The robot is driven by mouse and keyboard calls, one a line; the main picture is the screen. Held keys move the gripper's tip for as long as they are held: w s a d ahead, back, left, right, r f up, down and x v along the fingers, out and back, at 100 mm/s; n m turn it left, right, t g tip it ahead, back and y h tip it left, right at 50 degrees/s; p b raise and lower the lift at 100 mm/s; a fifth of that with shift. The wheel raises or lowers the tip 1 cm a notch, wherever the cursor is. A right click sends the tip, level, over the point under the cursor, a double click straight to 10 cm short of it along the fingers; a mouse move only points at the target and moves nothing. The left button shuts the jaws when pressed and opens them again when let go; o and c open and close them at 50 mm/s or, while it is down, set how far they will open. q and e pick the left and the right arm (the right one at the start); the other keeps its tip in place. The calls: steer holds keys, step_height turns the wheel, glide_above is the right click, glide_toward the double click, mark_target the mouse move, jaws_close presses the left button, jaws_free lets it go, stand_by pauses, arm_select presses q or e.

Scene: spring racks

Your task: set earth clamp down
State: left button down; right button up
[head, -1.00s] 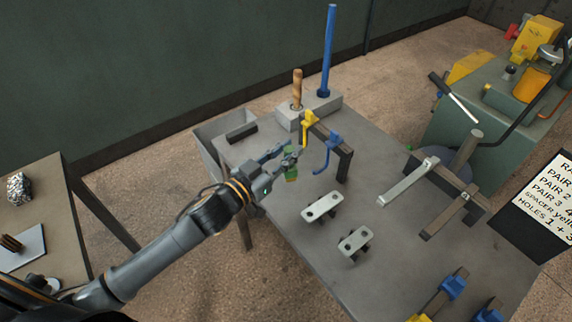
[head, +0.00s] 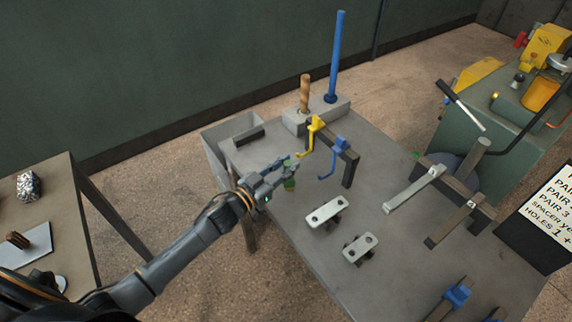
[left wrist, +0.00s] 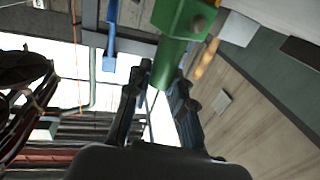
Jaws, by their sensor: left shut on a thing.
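The earth clamp (head: 289,184) is a small green piece in my left gripper (head: 286,170), above the left part of the grey workbench (head: 290,237). In the left wrist view the green clamp (left wrist: 182,18) shows large at the top. The left gripper's dark fingers (left wrist: 160,82) are shut on its narrower green end. Whether the clamp touches the bench is hard to tell. My right gripper is not in view.
A dark stand with a yellow hook (head: 309,136) and a blue hook (head: 337,152) stands right of the gripper. Two slotted grey plates (head: 328,211) sit nearer. A grey bin (head: 215,151) is at the bench's left end. Bare bench lies between.

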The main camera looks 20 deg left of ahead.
arm_select(q)
steer(key=c, duration=1.2)
jaws_free()
steer(key=shift+f, duration=0.1)
steer(key=shift+o, duration=0.2)
steer(key=shift+s+a, duration=0.15)
steer(key=shift+s, duration=0.1)
steer(key=b+v, duration=0.1)
steer(key=v, duration=1)
steer(key=shift+s+b, duration=0.25)
steer(key=shift+b, duration=0.1)
steer(key=shift+a, duration=0.1)
